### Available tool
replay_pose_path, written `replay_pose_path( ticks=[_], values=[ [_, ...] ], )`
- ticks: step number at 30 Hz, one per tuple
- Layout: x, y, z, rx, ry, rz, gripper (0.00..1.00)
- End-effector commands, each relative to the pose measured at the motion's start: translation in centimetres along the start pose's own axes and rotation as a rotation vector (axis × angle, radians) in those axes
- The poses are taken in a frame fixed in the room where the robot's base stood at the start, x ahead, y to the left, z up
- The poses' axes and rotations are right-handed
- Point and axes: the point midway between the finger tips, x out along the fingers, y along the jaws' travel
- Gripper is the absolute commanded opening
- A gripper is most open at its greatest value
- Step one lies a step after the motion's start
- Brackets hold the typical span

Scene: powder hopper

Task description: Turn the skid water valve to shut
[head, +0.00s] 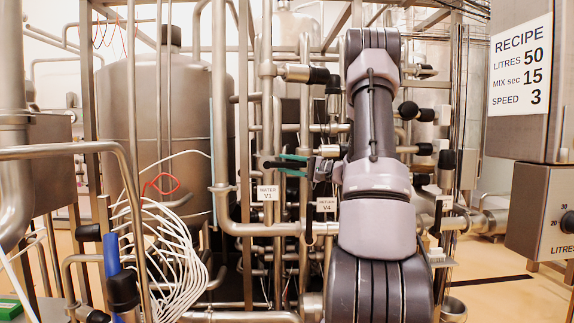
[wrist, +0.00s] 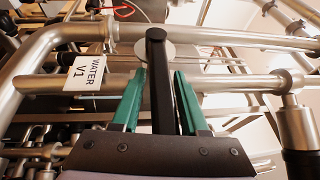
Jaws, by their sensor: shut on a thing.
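The water valve's black lever (wrist: 157,85) stands between my gripper's green fingers in the wrist view, and my gripper (wrist: 160,75) is shut on it. In that view the lever lies across the steel pipe (wrist: 225,84) that carries the white WATER V1 tag (wrist: 85,72). A round metal disc shows behind the lever's far end. In the head view my gripper (head: 286,163) is level with the valve, just above the WATER V1 tag (head: 267,193). The lever is small and partly hidden there by my fingers.
A second tag, V4 (head: 327,205), hangs to the right, close to my arm. Pipes and black-handled fittings (head: 309,75) crowd around. A large steel tank (head: 190,110) stands behind, white hoses (head: 170,240) hang at left, and a recipe sign (head: 520,65) is at right.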

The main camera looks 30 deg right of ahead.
Motion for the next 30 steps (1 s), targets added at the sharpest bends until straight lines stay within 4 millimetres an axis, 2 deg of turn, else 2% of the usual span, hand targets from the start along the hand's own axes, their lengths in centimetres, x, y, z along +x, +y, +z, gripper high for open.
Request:
replay_pose_path(
  ticks=[1, 13, 14, 15, 30],
  values=[
    [-0.37, 1.41, 0.28, 0.019, -0.002, 0.021, 0.00],
    [-0.46, 1.46, 0.24, 0.019, 0.000, 0.021, 0.00],
    [-0.46, 1.46, 0.23, 0.019, 0.000, 0.021, 0.50],
    [-0.47, 1.47, 0.21, 0.019, 0.000, 0.022, 0.57],
    [-0.25, 1.03, 0.19, 0.014, -0.001, 0.014, 0.57]
  ],
)
